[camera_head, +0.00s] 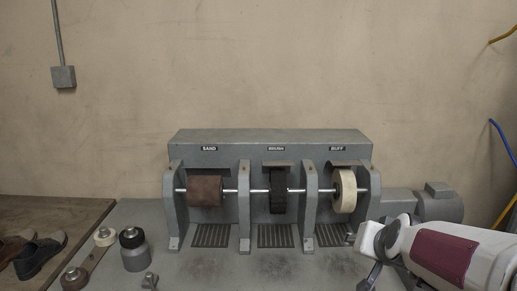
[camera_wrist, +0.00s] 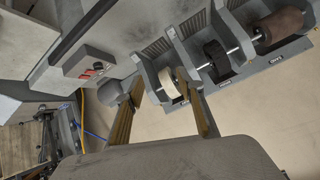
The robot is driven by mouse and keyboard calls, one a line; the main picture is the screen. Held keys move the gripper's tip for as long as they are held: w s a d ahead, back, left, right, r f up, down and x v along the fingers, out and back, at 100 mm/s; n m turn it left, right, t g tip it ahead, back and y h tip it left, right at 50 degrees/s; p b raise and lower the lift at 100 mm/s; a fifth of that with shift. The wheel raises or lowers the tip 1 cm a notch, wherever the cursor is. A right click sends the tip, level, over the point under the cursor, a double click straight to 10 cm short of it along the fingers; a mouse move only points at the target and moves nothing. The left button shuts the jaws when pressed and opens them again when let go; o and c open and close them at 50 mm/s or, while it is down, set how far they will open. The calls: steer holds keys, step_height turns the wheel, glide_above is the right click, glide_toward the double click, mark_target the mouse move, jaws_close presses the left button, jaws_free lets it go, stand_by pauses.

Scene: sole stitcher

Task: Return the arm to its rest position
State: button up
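My gripper (camera_head: 362,258) is at the lower right of the head view, at the end of my white arm with a maroon band. It is in front of the right end of the grinding machine (camera_head: 270,136), near the buff wheel (camera_head: 345,190). In the wrist view my gripper's two fingers (camera_wrist: 160,79) stand apart with nothing held between them. The machine and its pale buff wheel (camera_wrist: 168,82) show beyond the fingertips. Whether a finger touches the machine cannot be told.
The sand wheel (camera_head: 205,190) and black brush wheel (camera_head: 278,190) are left of the buff wheel. A motor (camera_head: 440,205) sits at the right end. Dark shoes (camera_head: 40,256), a grey-and-black jar (camera_head: 133,250) and small rollers (camera_head: 104,236) stand at the left.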

steer(key=s+a+f+n+g, duration=0.2)
steer(key=s+a, duration=0.1)
steer(key=s, duration=1.1)
steer(key=s+a+f+n+g, duration=0.1)
steer(key=s+a+n+g, duration=0.1)
steer(key=s, duration=1.3)
steer(key=shift+a+f+n+y, duration=0.3)
steer(key=shift+a+f, duration=0.05)
steer(key=shift+a, duration=0.3)
